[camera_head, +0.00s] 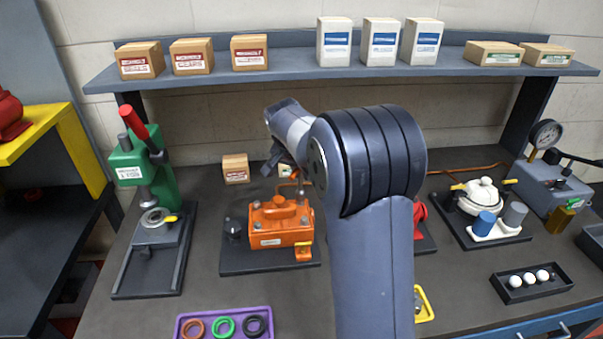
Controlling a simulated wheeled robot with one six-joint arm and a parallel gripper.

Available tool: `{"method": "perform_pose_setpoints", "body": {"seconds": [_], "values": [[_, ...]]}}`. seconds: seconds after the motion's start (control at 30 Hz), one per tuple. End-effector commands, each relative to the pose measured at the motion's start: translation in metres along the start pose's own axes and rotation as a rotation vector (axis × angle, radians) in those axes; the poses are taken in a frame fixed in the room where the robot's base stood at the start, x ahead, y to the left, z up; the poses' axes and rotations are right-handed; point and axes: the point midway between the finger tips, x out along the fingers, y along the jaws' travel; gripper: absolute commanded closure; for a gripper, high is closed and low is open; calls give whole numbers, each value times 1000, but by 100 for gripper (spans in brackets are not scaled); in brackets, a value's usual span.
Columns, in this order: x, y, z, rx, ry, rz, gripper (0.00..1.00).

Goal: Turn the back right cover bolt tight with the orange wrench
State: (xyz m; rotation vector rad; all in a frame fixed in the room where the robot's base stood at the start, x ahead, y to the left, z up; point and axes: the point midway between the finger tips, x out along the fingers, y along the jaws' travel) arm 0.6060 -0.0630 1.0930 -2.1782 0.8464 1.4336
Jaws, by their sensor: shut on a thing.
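An orange motor housing (281,224) with a handle on top sits on a dark base plate (240,262) in the middle of the bench. My gripper (278,164) is behind and above the housing, small and partly hidden by my own wrist. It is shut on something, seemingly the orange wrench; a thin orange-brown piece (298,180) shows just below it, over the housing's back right. The back right cover bolt is too small and covered to make out. I cannot tell whether the wrench sits on it.
A green press (128,167) stands at the left. A purple tray (186,320) of rings lies in front. A red part (420,212) is partly behind my arm. A white-lidded unit (481,195) and a gauge box (552,187) stand right. A shelf (290,68) with boxes spans the back.

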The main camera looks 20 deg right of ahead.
Motion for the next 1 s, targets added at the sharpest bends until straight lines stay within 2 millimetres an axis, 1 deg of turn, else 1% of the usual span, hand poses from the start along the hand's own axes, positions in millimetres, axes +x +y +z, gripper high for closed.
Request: {"method": "perform_pose_setpoints", "body": {"seconds": [0.27, 0.37, 0.7, 0.8, 1.0], "values": [[-1, 0, -1, 0, 1, 0, 100], [-7, 0, -3, 0, 1, 0, 100], [-39, 0, -17, 1, 2, -2, 100], [-46, 0, -20, 1, 2, -1, 100], [-46, 0, -20, 1, 1, 0, 100]]}}
